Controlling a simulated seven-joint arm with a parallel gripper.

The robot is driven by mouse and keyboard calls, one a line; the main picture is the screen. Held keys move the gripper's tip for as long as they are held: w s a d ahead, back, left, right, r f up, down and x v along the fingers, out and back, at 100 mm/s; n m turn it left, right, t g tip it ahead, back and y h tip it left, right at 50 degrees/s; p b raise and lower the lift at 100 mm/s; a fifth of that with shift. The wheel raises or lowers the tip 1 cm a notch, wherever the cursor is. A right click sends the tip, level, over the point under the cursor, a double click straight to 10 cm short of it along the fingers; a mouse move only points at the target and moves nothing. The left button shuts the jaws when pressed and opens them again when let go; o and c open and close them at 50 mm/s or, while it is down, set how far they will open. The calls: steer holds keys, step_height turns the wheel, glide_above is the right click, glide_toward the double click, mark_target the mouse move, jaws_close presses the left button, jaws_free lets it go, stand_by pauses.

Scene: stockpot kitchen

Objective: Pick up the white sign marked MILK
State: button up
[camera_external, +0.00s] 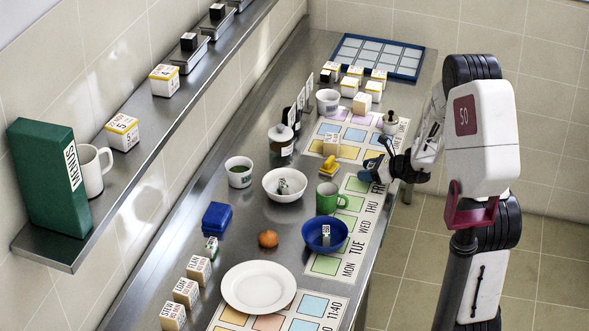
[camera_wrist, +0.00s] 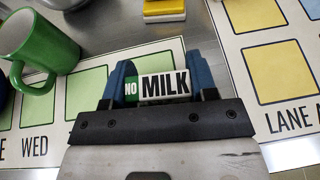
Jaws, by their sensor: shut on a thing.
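My gripper (camera_wrist: 158,72) is shut on a small sign (camera_wrist: 165,88), its blue fingers at the sign's two ends. The sign reads NO in white on a green part and MILK in black on a white part. In the external view my gripper (camera_external: 378,160) is over the right edge of the counter, by the weekday strip. I cannot make out the sign clearly there. In the wrist view the sign is above the printed strip of green squares; whether it touches the strip I cannot tell.
A blue bowl (camera_external: 325,234), a white bowl (camera_external: 285,186) and a white plate (camera_external: 258,287) are nearby. The floor right of the counter is clear.

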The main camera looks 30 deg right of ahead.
steer(key=shift+r, duration=0.7)
steer(key=s, duration=0.5)
steer(key=s+a+r, duration=0.1)
steer(key=s, duration=0.4)
steer(key=s+a, duration=0.1)
steer(key=s, duration=0.4)
steer(key=shift+s+a+r, duration=0.2)
steer(key=shift+s+a, duration=0.05)
steer(key=shift+s, duration=0.15)
